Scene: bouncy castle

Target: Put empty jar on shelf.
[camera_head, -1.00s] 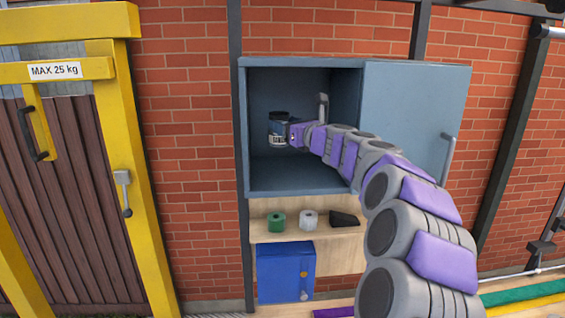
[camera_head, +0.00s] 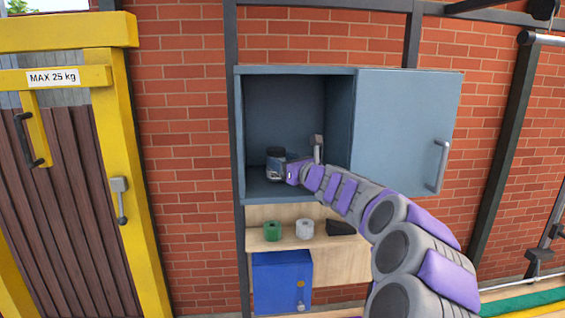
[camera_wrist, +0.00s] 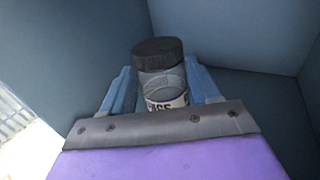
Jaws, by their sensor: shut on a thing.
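The jar (camera_head: 274,160) has a dark lid and a pale label with dark letters. It is inside the open blue-grey cabinet (camera_head: 300,71), low and near the left part of the opening. My gripper (camera_head: 288,170) is shut on it from the right. In the wrist view the jar (camera_wrist: 161,73) stands upright between the two blue fingers of my gripper (camera_wrist: 163,88). The jar's bottom is hidden behind the gripper, so I cannot tell whether it touches the cabinet floor. Below the cabinet is an open wooden shelf (camera_head: 262,241).
The cabinet door (camera_head: 405,130) with a grey handle stands open to the right. On the wooden shelf are a green roll (camera_head: 272,231), a white roll (camera_head: 305,229) and a black object (camera_head: 341,228). A blue box (camera_head: 280,282) is below. A yellow gate frame (camera_head: 125,180) stands left.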

